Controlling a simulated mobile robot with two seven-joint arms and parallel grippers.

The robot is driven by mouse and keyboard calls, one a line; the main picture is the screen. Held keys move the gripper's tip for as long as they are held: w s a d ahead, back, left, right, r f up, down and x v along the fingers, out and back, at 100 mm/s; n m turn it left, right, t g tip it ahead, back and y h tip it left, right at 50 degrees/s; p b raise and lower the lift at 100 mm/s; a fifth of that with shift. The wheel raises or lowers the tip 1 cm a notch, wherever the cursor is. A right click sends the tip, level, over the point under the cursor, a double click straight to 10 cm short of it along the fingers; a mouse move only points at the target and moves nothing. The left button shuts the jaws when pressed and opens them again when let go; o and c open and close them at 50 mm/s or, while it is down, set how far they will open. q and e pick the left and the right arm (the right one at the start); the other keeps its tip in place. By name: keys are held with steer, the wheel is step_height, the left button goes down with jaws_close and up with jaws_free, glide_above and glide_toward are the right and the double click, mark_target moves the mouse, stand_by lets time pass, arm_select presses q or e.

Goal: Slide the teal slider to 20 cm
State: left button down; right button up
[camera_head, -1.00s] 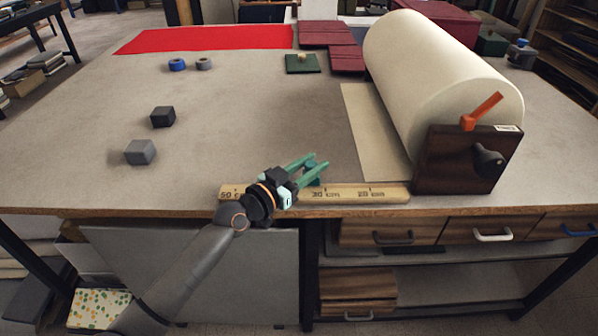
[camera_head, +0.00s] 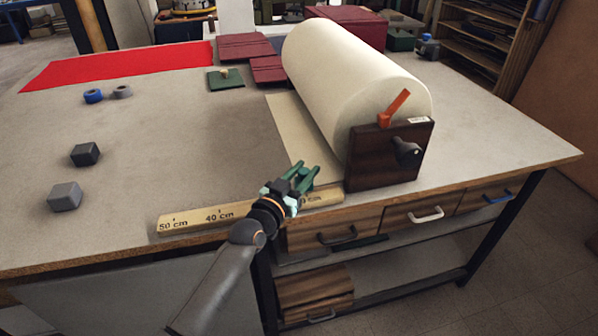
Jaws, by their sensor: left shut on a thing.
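A wooden ruler (camera_head: 200,221) lies along the front edge of the workbench, with marks reading 50 cm and 40 cm on its left part. Farther right a mark is partly covered, with only "0 cm" showing. My left gripper (camera_head: 307,176) reaches over the ruler from the front, its green fingers shut on the teal slider. The slider is mostly hidden by the fingers and close to them in colour. It sits right of the 40 cm mark, beside the partly covered mark. Its exact reading is hidden. My right gripper is not in view.
A large cream roll (camera_head: 350,85) on a dark wooden stand (camera_head: 385,160) with an orange lever (camera_head: 393,108) stands just beyond the ruler's right end. Grey (camera_head: 64,197) and black blocks (camera_head: 85,154) lie on the left. Drawers (camera_head: 410,212) sit under the front edge.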

arm_select(q)
steer(key=shift+d+r, duration=0.15)
steer(key=shift+d, duration=0.1)
steer(key=c, duration=0.5)
jaws_free()
steer(key=shift+a+f, duration=0.1)
steer(key=shift+f, duration=0.1)
steer(key=shift+s+a, duration=0.1)
steer(key=shift+s, duration=0.15)
steer(key=v, duration=1.2)
steer(key=shift+r, duration=0.1)
steer(key=shift+w, duration=0.1)
